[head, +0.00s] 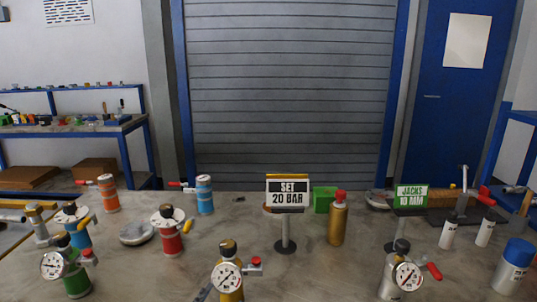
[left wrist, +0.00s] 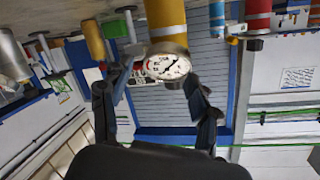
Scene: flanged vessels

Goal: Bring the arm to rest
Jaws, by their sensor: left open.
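My left gripper (left wrist: 155,92) is open in the left wrist view, its two dark fingers spread wide with nothing held between them. The view is upside down. A yellow vessel (left wrist: 165,18) with a round white gauge (left wrist: 168,65) shows just beyond the fingertips; I cannot tell how far off it is. In the head view a yellow vessel with a gauge (head: 227,275) stands upright at the front middle of the table. No clear view of either gripper shows there. My right gripper is in neither view.
The stone-like table (head: 330,275) holds a green vessel (head: 73,272), a red vessel (head: 167,235), a silver vessel (head: 393,283), a gold bottle (head: 337,222) and a "SET 20 BAR" sign (head: 288,195). Bare tabletop lies between them. A shutter (head: 290,100) stands behind.

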